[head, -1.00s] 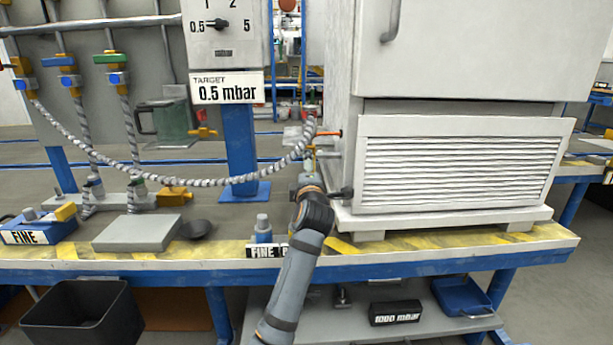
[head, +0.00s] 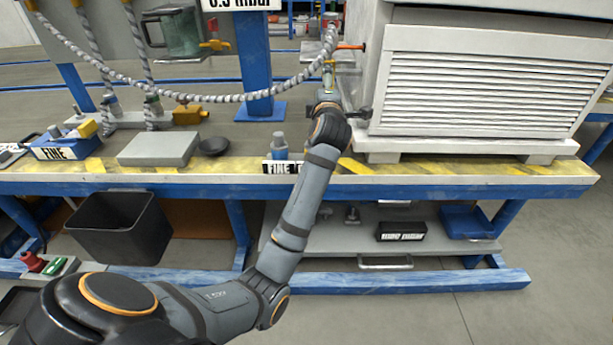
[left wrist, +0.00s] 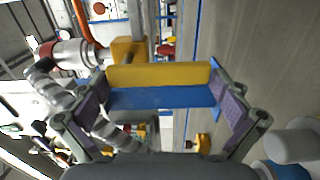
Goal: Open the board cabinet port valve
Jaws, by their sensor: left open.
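The port valve is at the left side of the white cabinet (head: 480,85), where the grey braided hose (head: 230,98) ends. Its yellow lever (head: 329,72) hangs down in the head view. In the left wrist view the yellow lever (left wrist: 158,75) lies across the space between the fingers, with a brass block (left wrist: 128,50) beside it. My left gripper (left wrist: 160,103) is open, one finger towards each end of the lever. I cannot tell whether they touch it. In the head view my left gripper (head: 327,97) is partly hidden by its wrist. My right gripper is not in view.
An orange-handled fitting (head: 350,46) and a dark knob (head: 360,112) stick out of the cabinet's left side, close to my gripper. A blue post (head: 258,60) stands behind.

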